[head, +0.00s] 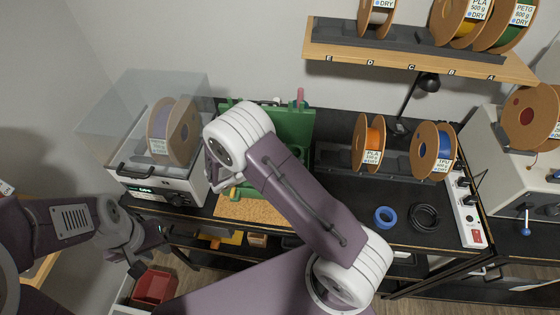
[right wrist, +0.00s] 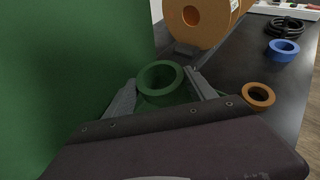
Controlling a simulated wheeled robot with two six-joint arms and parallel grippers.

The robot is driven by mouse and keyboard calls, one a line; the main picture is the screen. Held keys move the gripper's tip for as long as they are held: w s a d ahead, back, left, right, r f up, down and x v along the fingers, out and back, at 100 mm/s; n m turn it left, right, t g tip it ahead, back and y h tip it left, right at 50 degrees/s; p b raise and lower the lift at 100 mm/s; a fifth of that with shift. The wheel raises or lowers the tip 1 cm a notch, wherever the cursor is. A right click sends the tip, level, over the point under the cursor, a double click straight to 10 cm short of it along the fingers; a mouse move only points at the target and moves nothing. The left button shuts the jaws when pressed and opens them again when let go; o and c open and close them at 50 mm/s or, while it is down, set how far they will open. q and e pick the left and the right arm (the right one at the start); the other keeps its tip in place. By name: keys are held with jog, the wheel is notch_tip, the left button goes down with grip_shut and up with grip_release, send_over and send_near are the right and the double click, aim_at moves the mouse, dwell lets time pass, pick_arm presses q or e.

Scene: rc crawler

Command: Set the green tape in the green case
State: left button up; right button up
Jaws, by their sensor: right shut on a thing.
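The green case (head: 296,122) stands open at the back of the black bench, partly hidden behind my right arm. A large green surface (right wrist: 70,60), which looks like part of it, fills the left of the right wrist view. My right gripper (right wrist: 163,88) is shut on the green tape (right wrist: 158,97), a thick ring held between its two fingers beside that green surface. Whether the tape touches the case cannot be told. In the head view my right arm hides the tape. My left gripper (head: 150,240) is low at the left, in front of the bench; its jaws are unclear.
An orange tape (right wrist: 258,95), a blue tape (head: 384,217) and a black cable coil (head: 424,217) lie on the bench. Orange (head: 368,146) and blue (head: 433,150) spools stand behind. A clear-lidded dryer (head: 150,180) is left, a cork mat (head: 255,208) in front, a shelf (head: 420,62) above.

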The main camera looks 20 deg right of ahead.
jog(key=shift+w+a+f, duration=0.3)
jog(key=shift+w+a, duration=0.1)
jog(key=shift+w, duration=0.15)
jog(key=shift+a+f, duration=0.1)
jog(key=shift+a, duration=0.05)
jog(key=shift+s+f, duration=0.15)
jog(key=shift+f, duration=0.15)
notch_tip(320, 180, down, 3)
jog(key=shift+r+p, duration=0.1)
jog(key=shift+p, duration=0.45)
jog(key=shift+w+f, duration=0.25)
jog(key=shift+f, duration=0.15)
pick_arm(q)
jog(key=shift+s+r, duration=0.2)
jog(key=shift+r, duration=0.45)
pick_arm(e)
jog(key=shift+s, duration=0.1)
